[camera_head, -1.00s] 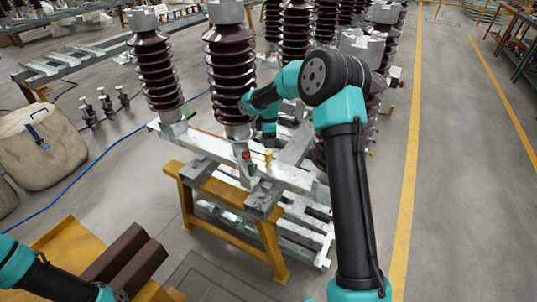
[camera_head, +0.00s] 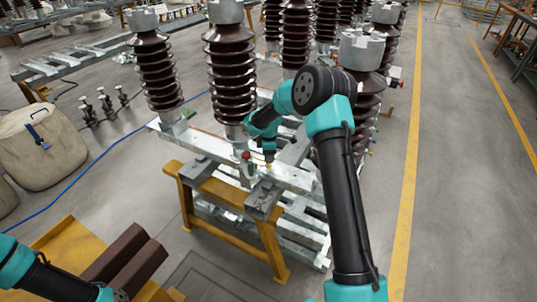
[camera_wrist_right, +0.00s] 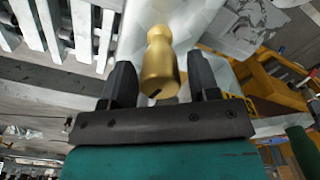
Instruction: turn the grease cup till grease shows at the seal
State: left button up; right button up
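The grease cup is a brass, bottle-shaped fitting (camera_wrist_right: 161,62) between the two black fingers in the right wrist view. In the head view only a small yellow bit of it (camera_head: 270,164) shows on the galvanized frame, under my right gripper (camera_head: 269,151). In the wrist view my right gripper (camera_wrist_right: 162,82) is open, with a finger on each side of the cup and a narrow gap visible, wider on the right. The cup's wider end faces the gripper. I cannot make out the seal or any grease. My left gripper is out of view; only my left arm shows at lower left.
A brown ribbed insulator (camera_head: 230,75) rises just left of my right gripper, with more behind. A red-topped fitting (camera_head: 247,156) stands close left on the frame (camera_head: 292,178). A yellow trestle (camera_head: 268,245) carries the frame. The floor at right is open.

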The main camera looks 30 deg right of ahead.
jog(key=c, duration=0.7)
jog(key=shift+c, duration=0.2)
jog(key=shift+m, duration=0.3)
jog(key=m, duration=0.9)
jog(key=shift+m, duration=0.3)
jog(key=m, duration=0.4)
jog(key=shift+m, duration=0.3)
jog(key=m, duration=0.5)
